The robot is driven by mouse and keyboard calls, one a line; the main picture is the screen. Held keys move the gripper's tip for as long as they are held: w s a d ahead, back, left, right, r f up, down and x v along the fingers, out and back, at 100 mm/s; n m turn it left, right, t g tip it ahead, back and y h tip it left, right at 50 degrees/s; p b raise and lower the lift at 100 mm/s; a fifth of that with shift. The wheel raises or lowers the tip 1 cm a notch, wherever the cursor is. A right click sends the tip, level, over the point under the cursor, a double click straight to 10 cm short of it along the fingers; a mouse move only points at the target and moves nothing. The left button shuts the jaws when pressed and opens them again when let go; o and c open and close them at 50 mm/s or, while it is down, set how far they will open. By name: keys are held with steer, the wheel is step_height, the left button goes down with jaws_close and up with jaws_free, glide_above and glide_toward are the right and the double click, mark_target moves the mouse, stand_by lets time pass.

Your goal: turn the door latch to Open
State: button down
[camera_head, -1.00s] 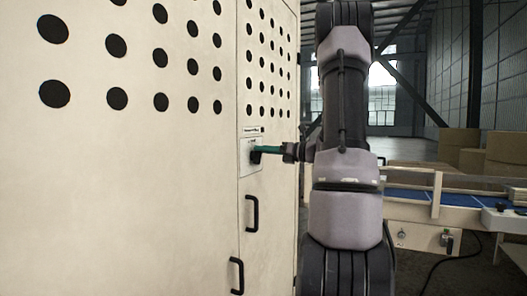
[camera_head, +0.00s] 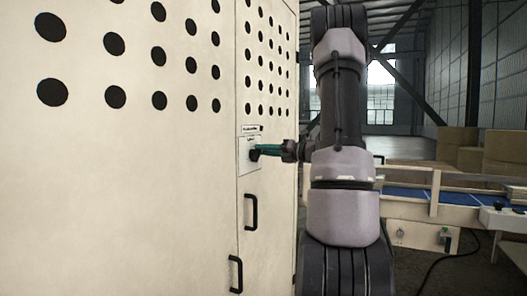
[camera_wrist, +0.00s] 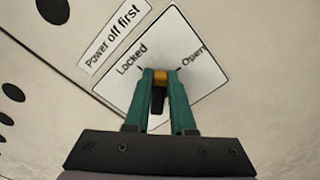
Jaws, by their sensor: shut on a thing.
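The door latch (camera_wrist: 158,98) is a dark knob with an orange-yellow end. It sits on a white label plate (camera_wrist: 195,60) marked "Locked" at left and "Open" at right in the wrist view. The orange end points up the picture, between the two words. My gripper (camera_wrist: 160,76) has its two teal fingers shut on the latch, one on each side. The fingers hide parts of the latch and the lower plate. In the head view my gripper (camera_head: 261,151) reaches left to the plate (camera_head: 247,164) on the cabinet door.
A "Power off first" label (camera_wrist: 114,33) is beside the plate. Two black door handles (camera_head: 251,212) (camera_head: 236,273) are below the latch. The perforated cabinet panel (camera_head: 120,200) fills the left. A blue conveyor (camera_head: 405,194) and cardboard boxes (camera_head: 505,147) stand at right.

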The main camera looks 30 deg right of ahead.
steer(key=shift+s+f, duration=0.1)
steer(key=shift+f, duration=0.3)
steer(key=c, duration=0.7)
jaws_free()
steer(key=shift+r, duration=0.15)
steer(key=o, duration=0.5)
steer(key=shift+r, duration=0.1)
steer(key=shift+v, duration=2.9)
